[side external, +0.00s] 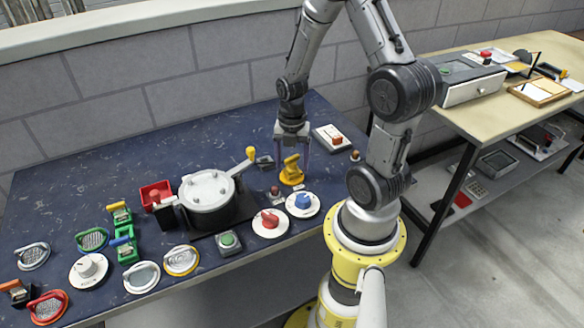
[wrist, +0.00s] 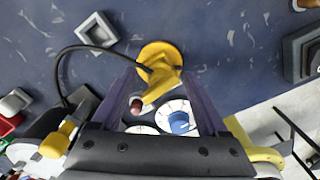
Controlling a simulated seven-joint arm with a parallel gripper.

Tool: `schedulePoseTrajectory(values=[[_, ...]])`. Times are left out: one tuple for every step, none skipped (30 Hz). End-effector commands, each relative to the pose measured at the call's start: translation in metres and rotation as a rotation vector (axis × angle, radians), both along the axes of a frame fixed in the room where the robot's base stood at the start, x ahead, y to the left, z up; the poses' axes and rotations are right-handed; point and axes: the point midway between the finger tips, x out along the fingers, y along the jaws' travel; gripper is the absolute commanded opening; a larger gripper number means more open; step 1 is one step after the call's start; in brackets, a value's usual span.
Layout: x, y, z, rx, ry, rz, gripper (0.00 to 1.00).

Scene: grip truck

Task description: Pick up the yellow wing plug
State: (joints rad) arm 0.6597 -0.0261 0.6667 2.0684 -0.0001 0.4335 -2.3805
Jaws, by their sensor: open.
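The yellow wing plug (side external: 291,172) stands on the dark blue table, a round base with a raised wing on top. In the wrist view the yellow wing plug (wrist: 160,57) lies ahead of and partly between my two fingers, with its wing angled down-left. My gripper (side external: 292,149) is open above it, fingers pointing down. The wrist view shows my gripper (wrist: 160,78) with clear space between the fingers and the plug. Whether a finger touches the plug cannot be told.
A black cable (wrist: 62,62) arcs left from near the plug. A red-knob dial (side external: 269,222) and a blue-knob dial (side external: 303,204) sit just in front. A pressure cooker (side external: 207,197) stands left, its yellow-tipped handle reaching toward the plug. A switch box (side external: 331,138) lies behind right.

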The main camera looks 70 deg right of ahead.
Motion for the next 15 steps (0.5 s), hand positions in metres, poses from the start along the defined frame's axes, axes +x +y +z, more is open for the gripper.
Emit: schedulePoseTrajectory(values=[[0.0001, -0.0001, -0.0017, 0.000, 0.000, 0.000, 0.77], [0.0002, -0.0002, -0.0021, -0.001, -0.001, 0.000, 0.77], [0.0002, -0.0003, -0.0022, -0.001, -0.001, 0.000, 0.77], [0.0003, -0.0003, -0.0021, -0.001, -0.001, 0.000, 0.77], [0.0003, -0.0003, -0.0020, -0.001, -0.001, 0.000, 0.77], [0.0003, -0.0003, -0.0019, -0.001, -0.001, 0.000, 0.77], [0.0003, -0.0003, -0.0019, -0.001, -0.001, 0.000, 0.77], [0.0003, -0.0003, -0.0018, -0.001, -0.001, 0.000, 0.73], [0.0003, -0.0003, -0.0018, -0.001, -0.001, 0.000, 0.66], [0.0004, -0.0003, -0.0018, -0.001, -0.001, 0.000, 0.61], [0.0004, -0.0003, -0.0017, -0.001, -0.001, 0.000, 0.55], [0.0003, -0.0003, -0.0017, -0.001, -0.001, 0.000, 0.48], [0.0003, -0.0003, -0.0017, -0.001, -0.001, 0.000, 0.43], [0.0003, -0.0003, -0.0017, -0.001, -0.001, 0.000, 0.37], [0.0003, -0.0003, -0.0017, -0.001, -0.001, 0.000, 0.30]])
